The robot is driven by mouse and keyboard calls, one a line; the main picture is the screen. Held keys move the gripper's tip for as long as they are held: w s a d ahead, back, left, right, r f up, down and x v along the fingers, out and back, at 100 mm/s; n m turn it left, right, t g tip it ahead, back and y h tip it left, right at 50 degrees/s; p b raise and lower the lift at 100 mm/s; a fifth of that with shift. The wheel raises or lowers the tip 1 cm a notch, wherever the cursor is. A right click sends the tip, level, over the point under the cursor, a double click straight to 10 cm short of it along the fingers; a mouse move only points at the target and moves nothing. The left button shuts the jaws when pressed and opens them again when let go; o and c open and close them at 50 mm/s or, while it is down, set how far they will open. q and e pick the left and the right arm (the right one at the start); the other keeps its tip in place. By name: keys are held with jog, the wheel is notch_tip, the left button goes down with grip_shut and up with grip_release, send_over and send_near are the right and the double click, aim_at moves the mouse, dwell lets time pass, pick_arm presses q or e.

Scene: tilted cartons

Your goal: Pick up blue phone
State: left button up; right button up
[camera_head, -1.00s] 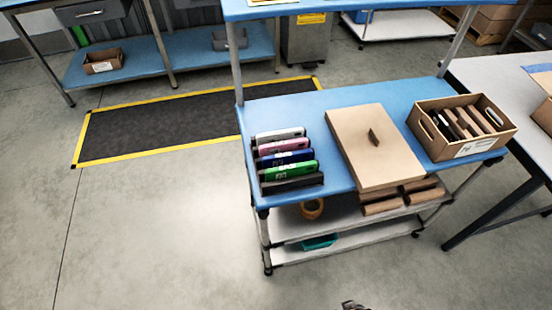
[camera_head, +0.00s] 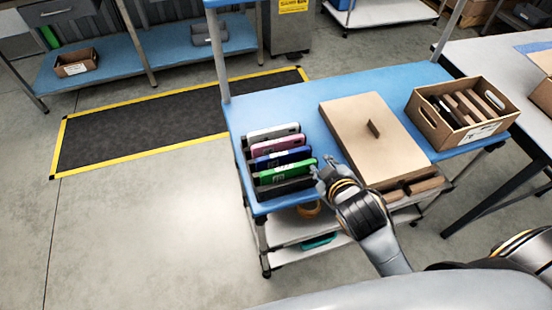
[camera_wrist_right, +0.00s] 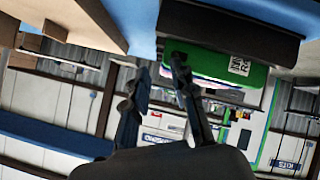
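The blue phone (camera_head: 283,158) stands in a row of phones on the left end of the blue cart top, between the pink phone (camera_head: 278,145) and the green phone (camera_head: 286,170). My right gripper (camera_head: 324,167) is just right of the row, near the green phone's right end, and holds nothing. In the right wrist view its two fingers (camera_wrist_right: 160,72) are apart, with the green phone (camera_wrist_right: 215,62) beyond them. The blue phone is mostly hidden there behind the green one. My left gripper is not in view.
A white phone (camera_head: 272,132) and a black one (camera_head: 286,187) end the row. A flat carton (camera_head: 372,138) lies close right of my right gripper. A cardboard box (camera_head: 484,132) with dark and brown items stands at the cart's right end.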

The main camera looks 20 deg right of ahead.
jog(key=w+a+r+n+t+y, duration=0.3)
jog(key=w+r+n+t, duration=0.2)
jog(key=r, duration=0.4)
jog(key=w+a+r+n+t+y, duration=0.2)
jog(key=w+a+r+n+t, duration=0.25)
jog(key=r, duration=0.45)
jog(key=s+a+r+n+g+y, duration=0.1)
jog(key=a+r+n+g+y, duration=0.4)
jog(key=n+y, duration=0.5)
jog(key=a+r+n+g+y, duration=0.2)
jog(key=a+n+g+y, duration=0.35)
jog(key=n, duration=0.95)
jog(key=n+g+h, duration=1)
jog(key=n+h, duration=0.5)
send_near(284, 153)
jog(key=p+x, duration=0.2)
jog(key=x, duration=0.1)
jog(key=shift+d+f+m, duration=0.1)
jog(key=shift+f+m, duration=0.15)
jog(key=shift+f, duration=0.15)
jog(key=shift+y, duration=0.25)
jog(key=p+x, duration=0.2)
jog(key=x, duration=0.3)
jog(key=shift+r, duration=0.1)
grip_shut()
